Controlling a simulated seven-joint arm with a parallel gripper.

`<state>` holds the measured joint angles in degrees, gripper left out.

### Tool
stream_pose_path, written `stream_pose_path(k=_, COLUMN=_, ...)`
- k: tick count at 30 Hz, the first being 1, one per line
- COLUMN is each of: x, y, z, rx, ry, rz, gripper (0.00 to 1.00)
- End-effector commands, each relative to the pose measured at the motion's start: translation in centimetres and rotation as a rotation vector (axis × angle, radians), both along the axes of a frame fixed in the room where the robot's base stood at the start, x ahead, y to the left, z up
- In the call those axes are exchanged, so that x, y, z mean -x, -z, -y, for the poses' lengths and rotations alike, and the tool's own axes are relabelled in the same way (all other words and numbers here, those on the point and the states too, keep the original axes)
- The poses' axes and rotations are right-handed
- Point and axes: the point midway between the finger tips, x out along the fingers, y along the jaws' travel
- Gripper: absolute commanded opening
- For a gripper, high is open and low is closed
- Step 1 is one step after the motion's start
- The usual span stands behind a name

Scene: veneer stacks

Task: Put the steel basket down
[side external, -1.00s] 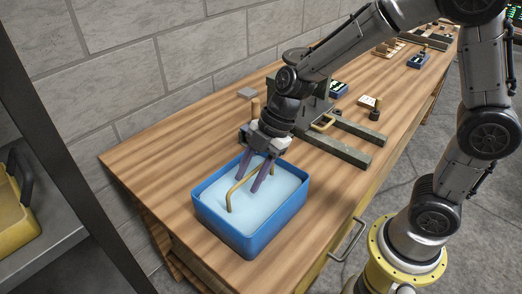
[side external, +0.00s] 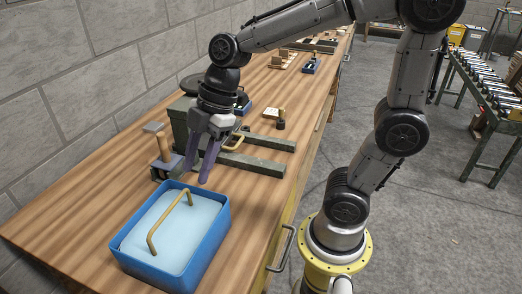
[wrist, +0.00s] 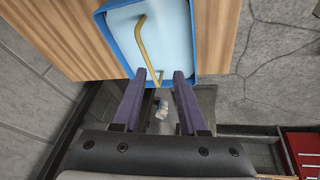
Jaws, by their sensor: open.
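A blue tub (side external: 186,268) filled with pale blue liquid stands on the wooden bench, near its close end. A bent brass-coloured handle (side external: 168,222) rises from the liquid, and it also shows in the wrist view (wrist: 144,42). No basket body is visible; whatever the handle belongs to is hidden under the liquid. My gripper (side external: 197,174) is open and empty, fingers pointing down, above and beyond the handle's far end. In the wrist view my fingertips (wrist: 160,76) are apart, with the handle's near end appearing between them.
A dark green metal stand (side external: 240,160) with two long legs lies just behind my gripper. A small block with a wooden handle (side external: 165,150) stands beside the tub. The wall (side external: 60,80) borders the bench at left. Bare bench top (side external: 80,225) is free left of the tub.

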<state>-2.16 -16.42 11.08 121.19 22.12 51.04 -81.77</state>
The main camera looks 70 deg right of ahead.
Motion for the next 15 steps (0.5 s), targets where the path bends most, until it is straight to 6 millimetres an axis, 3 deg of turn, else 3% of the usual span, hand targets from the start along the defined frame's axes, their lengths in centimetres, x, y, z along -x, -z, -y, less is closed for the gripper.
stream_pose_path(k=9, x=7.5, y=-1.7, z=4.4, rx=-0.054, ry=0.685, rz=-0.018, gripper=0.42)
stream_pose_path(k=15, x=10.8, y=-1.5, z=6.6, rx=-0.133, ry=1.042, rz=0.006, gripper=0.42)
